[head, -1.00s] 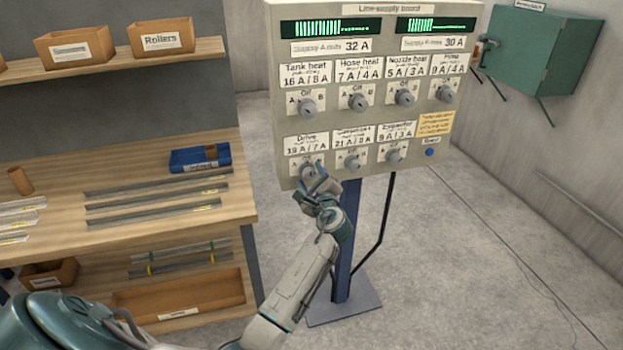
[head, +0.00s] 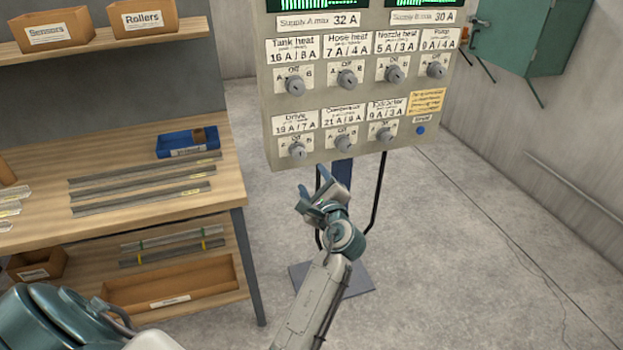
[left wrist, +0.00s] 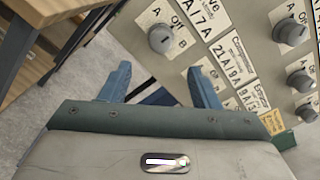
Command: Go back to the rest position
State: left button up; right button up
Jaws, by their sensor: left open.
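My left gripper (head: 322,184) is open and empty in the head view. It hangs just below the lower edge of the line supply board (head: 262,110), apart from the knobs. In the left wrist view its two blue fingers (left wrist: 160,88) stand spread, with nothing between them but the background. The Drive knob (head: 297,150) is the nearest knob above it in the head view, and it also shows in the left wrist view (left wrist: 160,38). My right gripper is not in either view.
A wooden workbench (head: 120,140) with metal strips and a blue tray (head: 187,143) stands at the left. A shelf above holds a Rollers box (head: 143,18). A green wall cabinet (head: 510,36) hangs at the upper right. The floor at the right is clear.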

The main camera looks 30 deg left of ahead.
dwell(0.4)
pick_arm(q)
notch_tip(320, 180, down, 21)
jog(key=d+h, duration=0.3)
jog(key=h, duration=0.2)
jog(key=s+d+f+n+g+h, duration=0.15)
jog(key=s+f, duration=0.35)
jog(key=f, duration=0.6)
jog(key=s+d+f+n+g+h, duration=0.1)
jog(key=s+f+n+g+h, duration=0.15)
jog(key=s+f, duration=0.65)
jog(key=s+a+f+n+g+h, duration=0.1)
jog(key=s+f+n, duration=0.3)
jog(key=s+f, duration=0.4)
jog(key=s+f+n+g+h, duration=0.1)
jog(key=s+f+n+g, duration=0.2)
jog(key=s+f, duration=0.6)
jog(key=s+a+f+n+g+h, duration=0.1)
jog(key=s+f+n, duration=0.4)
jog(key=s, duration=1.6)
notch_tip(320, 180, down, 4)
jog(key=shift+s+a+f+n+g+h, duration=0.15)
jog(key=shift+s+a+n+g+h, duration=0.15)
jog(key=shift+g+h, duration=0.3)
